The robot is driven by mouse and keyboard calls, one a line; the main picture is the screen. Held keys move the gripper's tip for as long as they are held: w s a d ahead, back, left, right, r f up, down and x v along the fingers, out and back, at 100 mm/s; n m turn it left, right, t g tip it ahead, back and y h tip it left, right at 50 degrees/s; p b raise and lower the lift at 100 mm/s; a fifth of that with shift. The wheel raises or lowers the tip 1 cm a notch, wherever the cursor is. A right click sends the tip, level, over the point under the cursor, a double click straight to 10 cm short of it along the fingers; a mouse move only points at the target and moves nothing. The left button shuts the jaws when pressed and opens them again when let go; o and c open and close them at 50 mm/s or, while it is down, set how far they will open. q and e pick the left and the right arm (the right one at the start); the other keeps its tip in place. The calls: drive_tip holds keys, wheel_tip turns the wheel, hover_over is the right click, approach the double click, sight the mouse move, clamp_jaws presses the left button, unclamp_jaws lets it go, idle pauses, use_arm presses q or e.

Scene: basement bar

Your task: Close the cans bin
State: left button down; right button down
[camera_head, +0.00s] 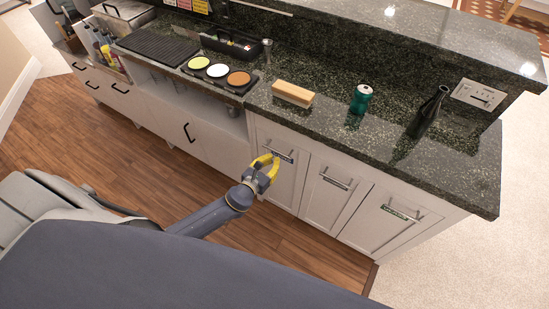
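Three white bin fronts with bar handles and small labels sit side by side under the counter: a left one (285,190), a middle one (324,202) and a right one (372,226). The label text is too small to read, so I cannot tell which is the cans bin. All three look about flush with the cabinet; a small gap cannot be ruled out. My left gripper (268,160) has yellow fingers spread apart and empty. It is in front of the left bin front, close to its handle; contact cannot be told. My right gripper is not in view.
On the dark granite counter (455,172) stand a green can (361,99), a dark bottle (427,112), a wooden block (293,93) and a tray of three coloured discs (218,72). Wooden floor (130,150) lies clear before the cabinets.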

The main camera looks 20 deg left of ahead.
use_arm(q)
drive_tip(key=v, duration=1.2)
drive_tip(key=s+a+f+n+g+y, duration=0.1)
drive_tip(key=s+a+f+n+g, duration=0.2)
drive_tip(key=s+f+n, duration=0.5)
drive_tip(key=s+a+f+n+g+y, duration=0.15)
drive_tip(key=a+f+n, duration=0.25)
drive_tip(key=f+n, duration=0.55)
drive_tip(key=s+a+f+n+g+y, duration=0.1)
drive_tip(key=s+a+f+n+g, duration=0.35)
drive_tip(key=f, duration=0.85)
drive_tip(key=s+d+f+n+g, duration=0.1)
drive_tip(key=s+d+f+n, duration=0.2)
drive_tip(key=s, duration=0.6)
drive_tip(key=s+d+f+n+g, duration=0.2)
drive_tip(key=s+d+f+n, duration=0.2)
drive_tip(key=s, duration=0.4)
drive_tip(key=s+d+f+n+g+h, duration=0.1)
drive_tip(key=s+d+f+n+g, duration=0.1)
drive_tip(key=s+f+n, duration=0.3)
drive_tip(key=s+d+f, duration=0.1)
drive_tip(key=s, duration=0.3)
drive_tip(key=shift+s+d+f, duration=0.3)
drive_tip(key=shift+f, duration=0.1)
